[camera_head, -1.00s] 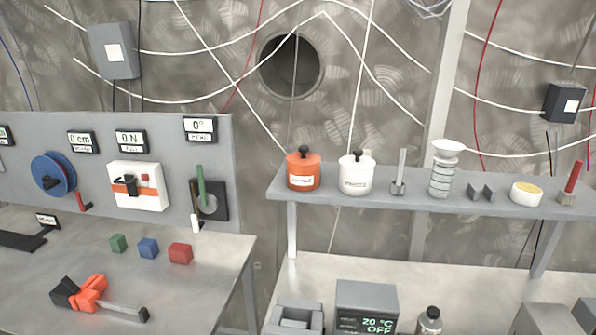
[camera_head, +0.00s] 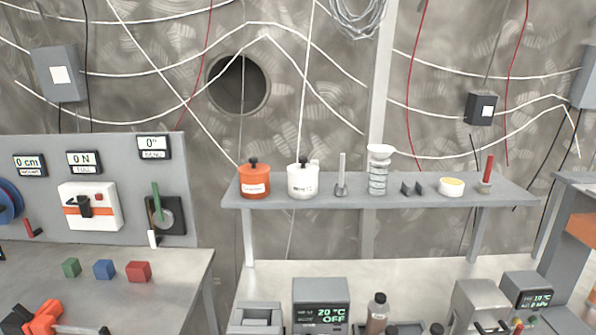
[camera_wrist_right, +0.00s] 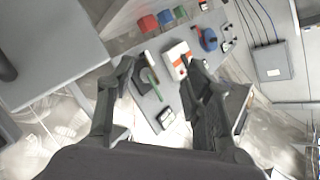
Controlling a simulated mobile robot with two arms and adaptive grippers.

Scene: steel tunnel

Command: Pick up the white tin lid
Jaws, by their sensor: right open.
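The white tin (camera_head: 303,183) stands upright on the raised grey shelf, beside an orange tin. Its white lid (camera_head: 303,168) with a black knob sits on top of it. My right gripper (camera_wrist_right: 161,70) shows in the right wrist view, with its two dark fingers apart and nothing between them. The white tin is not seen in that view. Neither gripper shows in the head view.
The orange tin (camera_head: 254,182) is close on the left of the white tin. A grey holder with an upright rod (camera_head: 342,175) is close on its right.

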